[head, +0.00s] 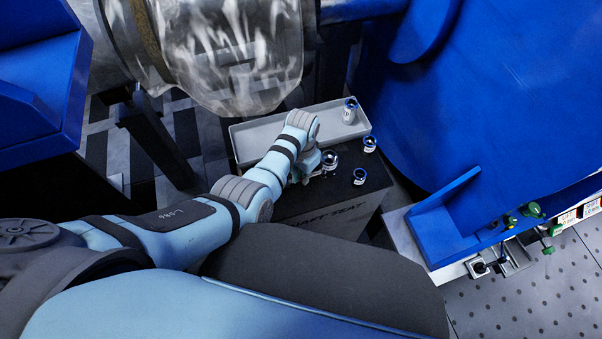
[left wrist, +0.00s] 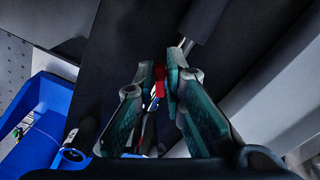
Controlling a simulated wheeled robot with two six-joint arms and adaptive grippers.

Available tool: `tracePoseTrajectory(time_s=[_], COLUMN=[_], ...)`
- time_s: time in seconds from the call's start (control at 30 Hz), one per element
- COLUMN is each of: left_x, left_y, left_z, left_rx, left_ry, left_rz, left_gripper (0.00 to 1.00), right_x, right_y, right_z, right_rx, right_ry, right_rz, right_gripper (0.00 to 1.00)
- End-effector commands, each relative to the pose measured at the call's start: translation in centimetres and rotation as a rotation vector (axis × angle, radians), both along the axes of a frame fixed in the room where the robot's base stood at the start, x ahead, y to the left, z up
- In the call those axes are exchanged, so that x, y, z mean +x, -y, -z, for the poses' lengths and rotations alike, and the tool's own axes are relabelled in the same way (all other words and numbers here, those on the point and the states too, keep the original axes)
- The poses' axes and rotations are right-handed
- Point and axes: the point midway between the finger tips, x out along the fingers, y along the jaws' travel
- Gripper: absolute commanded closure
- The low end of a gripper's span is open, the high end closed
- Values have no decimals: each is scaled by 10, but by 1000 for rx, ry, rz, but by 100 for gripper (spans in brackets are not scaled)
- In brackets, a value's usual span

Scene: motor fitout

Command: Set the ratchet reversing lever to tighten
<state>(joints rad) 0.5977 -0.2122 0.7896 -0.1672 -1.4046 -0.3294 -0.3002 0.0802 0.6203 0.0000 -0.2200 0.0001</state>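My left arm reaches from the left over the black top of a stand in the head view, and its gripper is mostly hidden behind the wrist there. In the left wrist view the left gripper (left wrist: 160,74) has its two green-grey fingers drawn close together at the tips. A small red part (left wrist: 159,73) fills the narrow gap between the fingertips and looks touched from both sides. Dark and shiny pieces show between the fingers below it. I cannot make out the ratchet's full shape or which way its reversing lever points. My right gripper is in neither view.
A grey tray (head: 246,147) lies along the back of the stand (head: 345,205), with a tall socket (head: 350,110) at its right end. Several shiny sockets, such as one (head: 369,144), stand nearby. A large blue housing (head: 480,90) rises at right; a blue bin (head: 445,225) sits below it.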

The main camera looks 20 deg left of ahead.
Motion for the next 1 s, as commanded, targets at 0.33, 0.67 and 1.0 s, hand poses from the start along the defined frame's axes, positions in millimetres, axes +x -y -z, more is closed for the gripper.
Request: tracePoseTrajectory(time_s=[0.33,0.67,1.0], left_x=[0,1,-1], left_y=[0,0,-1], left_z=[-2,-73,-121], left_rx=[0,-1,0], left_ry=[0,7,0], left_rz=[1,0,1], left_gripper=[83,83,83], right_x=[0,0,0], right_y=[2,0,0], right_z=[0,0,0], right_rx=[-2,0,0], right_ry=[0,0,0], right_rz=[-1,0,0], right_gripper=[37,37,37])
